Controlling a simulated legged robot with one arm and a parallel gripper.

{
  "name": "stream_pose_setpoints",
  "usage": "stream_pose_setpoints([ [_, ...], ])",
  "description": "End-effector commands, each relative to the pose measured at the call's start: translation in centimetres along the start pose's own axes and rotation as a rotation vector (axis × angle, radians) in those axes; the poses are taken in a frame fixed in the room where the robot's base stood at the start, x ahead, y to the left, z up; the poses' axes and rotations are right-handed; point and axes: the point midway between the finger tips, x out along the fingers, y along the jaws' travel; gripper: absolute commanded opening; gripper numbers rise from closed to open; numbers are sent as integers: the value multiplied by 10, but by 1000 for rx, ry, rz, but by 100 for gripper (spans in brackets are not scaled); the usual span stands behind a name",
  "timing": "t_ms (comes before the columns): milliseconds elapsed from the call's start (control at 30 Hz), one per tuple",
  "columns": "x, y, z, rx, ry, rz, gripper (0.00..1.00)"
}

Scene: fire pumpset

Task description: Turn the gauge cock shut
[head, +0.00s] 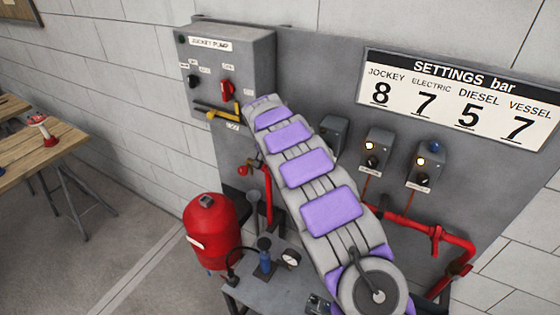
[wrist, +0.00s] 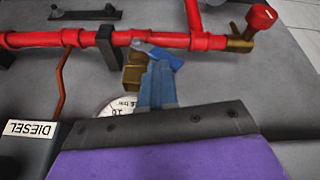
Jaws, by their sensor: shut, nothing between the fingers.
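The gauge cock (wrist: 135,74) shows in the wrist view as a brass body under a red pipe. Its blue lever (wrist: 166,58) lies slanted, lower to the right. A round white gauge dial (wrist: 112,106) sits below it, partly hidden by my gripper. My gripper (wrist: 157,68) is shut and empty, its tips right at the blue lever. I cannot tell whether they touch it. In the head view my arm crosses the middle of the picture, and my gripper and the cock cannot be made out there.
The red pipe (wrist: 170,41) runs across the wrist view. A black bracket (wrist: 108,46) holds it at left. A red-handled brass valve (wrist: 243,36) stands at upper right. A box labelled DIESEL (wrist: 28,132) is at lower left. The head view shows a red vessel (head: 208,232).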

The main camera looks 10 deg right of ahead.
Motion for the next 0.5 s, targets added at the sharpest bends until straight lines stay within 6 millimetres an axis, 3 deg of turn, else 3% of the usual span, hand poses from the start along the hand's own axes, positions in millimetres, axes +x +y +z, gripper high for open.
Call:
stream_pose_setpoints([
  [500, 2, -8, -1, 0, 3, -1, 0],
])
